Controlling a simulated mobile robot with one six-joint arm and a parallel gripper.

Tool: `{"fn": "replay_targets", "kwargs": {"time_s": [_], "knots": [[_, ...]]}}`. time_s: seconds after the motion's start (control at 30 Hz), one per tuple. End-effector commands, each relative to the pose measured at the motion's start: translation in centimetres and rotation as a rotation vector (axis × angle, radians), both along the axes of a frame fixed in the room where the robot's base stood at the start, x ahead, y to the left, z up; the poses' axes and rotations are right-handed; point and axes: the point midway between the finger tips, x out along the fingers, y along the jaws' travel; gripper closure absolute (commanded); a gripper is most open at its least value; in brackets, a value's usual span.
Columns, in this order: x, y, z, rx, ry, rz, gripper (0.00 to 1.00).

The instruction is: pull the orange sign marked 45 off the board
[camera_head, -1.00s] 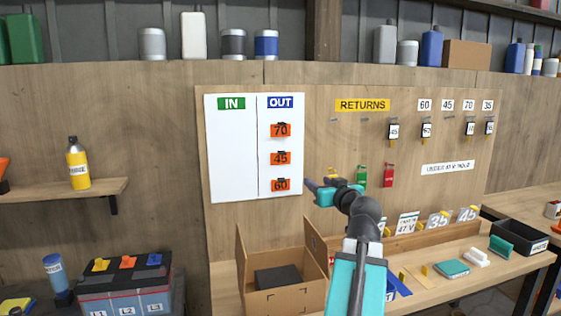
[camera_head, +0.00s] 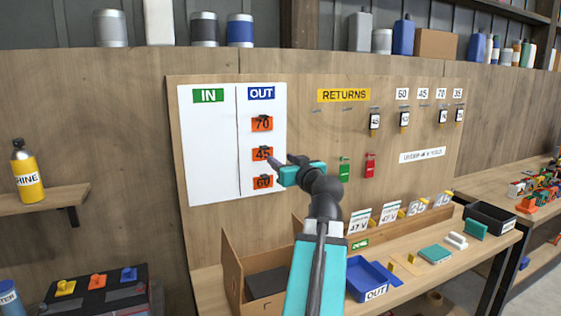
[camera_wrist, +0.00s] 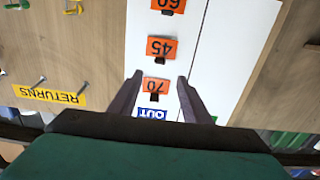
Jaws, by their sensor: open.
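The orange sign marked 45 (camera_head: 260,154) hangs on the white board's OUT column, between the orange 70 sign (camera_head: 262,123) above and the orange 60 sign (camera_head: 263,183) below. My gripper (camera_head: 277,161) is open and empty, in front of the board at the right edge of the 45 sign. In the wrist view, which is upside down, the 45 sign (camera_wrist: 161,47) lies just beyond my open fingertips (camera_wrist: 160,76). The 70 sign (camera_wrist: 156,86) shows between the fingers. The signs have dark clips. I cannot tell the remaining gap to the board.
The white board (camera_head: 208,150) has an empty IN column. Right of it, the RETURNS panel (camera_head: 343,95) holds hooks and several tags, with green and red tags (camera_head: 369,166) near my gripper. An open cardboard box (camera_head: 233,275) and a blue OUT tray (camera_head: 372,280) stand on the bench below.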

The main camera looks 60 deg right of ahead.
Motion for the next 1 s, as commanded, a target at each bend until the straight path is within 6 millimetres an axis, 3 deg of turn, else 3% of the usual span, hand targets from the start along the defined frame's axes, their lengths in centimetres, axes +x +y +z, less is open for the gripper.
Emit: {"fn": "replay_targets", "kwargs": {"time_s": [0.37,1.0], "knots": [[1.3,-1.0,0.1,0.001,0.0,0.002,0.56],[7.7,-5.5,0.2,0.001,0.0,0.004,0.56]]}}
